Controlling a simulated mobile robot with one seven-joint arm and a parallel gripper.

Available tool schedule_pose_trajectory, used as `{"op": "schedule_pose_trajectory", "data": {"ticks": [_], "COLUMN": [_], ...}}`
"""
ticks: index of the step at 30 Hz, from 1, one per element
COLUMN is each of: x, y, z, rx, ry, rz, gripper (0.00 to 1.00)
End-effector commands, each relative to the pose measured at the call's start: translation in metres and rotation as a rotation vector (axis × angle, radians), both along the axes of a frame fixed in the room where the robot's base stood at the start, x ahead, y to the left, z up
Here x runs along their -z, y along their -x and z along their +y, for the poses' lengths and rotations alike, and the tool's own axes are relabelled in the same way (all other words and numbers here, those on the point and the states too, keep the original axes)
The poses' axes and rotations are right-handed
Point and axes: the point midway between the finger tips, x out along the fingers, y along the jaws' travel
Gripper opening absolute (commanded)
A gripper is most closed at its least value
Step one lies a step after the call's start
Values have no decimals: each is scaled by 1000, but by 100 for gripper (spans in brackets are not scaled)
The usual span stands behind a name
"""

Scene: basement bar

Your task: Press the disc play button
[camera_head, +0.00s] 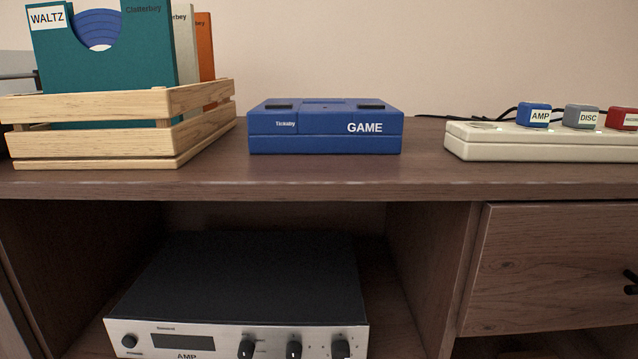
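No disc player with a play button can be made out in this view. A grey plug labelled DISC (581,116) sits in the cream power strip (545,148) on top of the cabinet at the right. A silver and black amplifier labelled AMP (240,290) stands in the open shelf below, with several knobs on its front. A blue box labelled GAME (325,128) lies on the cabinet top in the middle. My gripper is not in view.
A wooden crate (120,150) of record sleeves, one labelled WALTZ, stands at the left of the cabinet top (330,178). A blue AMP plug (533,114) and a red plug (621,118) flank the DISC plug. A closed drawer (560,265) is at lower right.

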Motion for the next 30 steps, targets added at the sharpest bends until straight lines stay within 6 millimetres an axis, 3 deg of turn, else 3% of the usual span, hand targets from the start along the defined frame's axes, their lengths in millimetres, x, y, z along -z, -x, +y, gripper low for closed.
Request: {"op": "schedule_pose_trajectory", "data": {"ticks": [30], "x": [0], "y": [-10], "z": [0], "rx": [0], "ry": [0], "rz": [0], "gripper": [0]}}
